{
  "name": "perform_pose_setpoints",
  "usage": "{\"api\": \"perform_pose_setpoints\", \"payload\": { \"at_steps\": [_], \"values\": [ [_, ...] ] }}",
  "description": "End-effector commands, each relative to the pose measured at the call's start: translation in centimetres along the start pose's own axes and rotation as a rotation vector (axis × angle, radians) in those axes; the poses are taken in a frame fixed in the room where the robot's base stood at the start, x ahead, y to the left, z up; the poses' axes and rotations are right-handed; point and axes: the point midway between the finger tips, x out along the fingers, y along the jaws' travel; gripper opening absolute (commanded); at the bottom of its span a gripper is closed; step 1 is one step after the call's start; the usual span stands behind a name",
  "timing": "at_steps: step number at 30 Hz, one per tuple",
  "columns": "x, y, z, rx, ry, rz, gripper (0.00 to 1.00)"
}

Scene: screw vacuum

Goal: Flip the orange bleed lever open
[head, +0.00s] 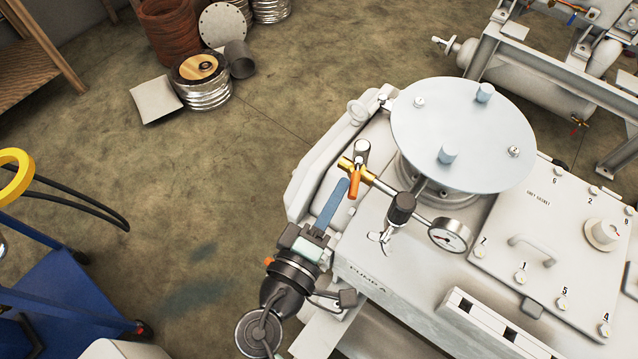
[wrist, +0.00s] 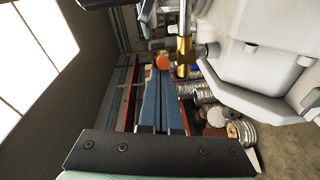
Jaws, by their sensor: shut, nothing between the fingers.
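The orange bleed lever (head: 354,186) hangs from a brass valve (head: 358,169) beside the round pale-blue lid. In the head view it points down toward the front of the machine. My gripper (head: 342,184) is shut and empty, its blue fingertips just left of the lever. In the wrist view the shut blue fingers (wrist: 161,78) point at the orange lever's rounded end (wrist: 163,62), with the brass valve (wrist: 184,57) just right of it. I cannot tell whether the fingertips touch the lever.
A pressure gauge (head: 450,236) and a dark knurled fitting (head: 401,208) stand right of the valve. The round lid (head: 463,135) is behind them. A numbered cover panel (head: 553,245) lies to the right. Open floor (head: 200,200) lies to the left, with a blue cart (head: 60,300) at the lower left.

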Motion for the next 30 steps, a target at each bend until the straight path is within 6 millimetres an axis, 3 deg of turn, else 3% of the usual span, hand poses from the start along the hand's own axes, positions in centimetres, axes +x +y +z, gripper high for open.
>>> {"api": "perform_pose_setpoints", "payload": {
  "at_steps": [12, 30],
  "values": [
    [0.7, 0.5, 3.5, 0.001, -0.020, 0.003, 0.00],
    [1.5, 1.0, 5.1, 0.000, -0.017, 0.003, 0.00]
  ]
}}
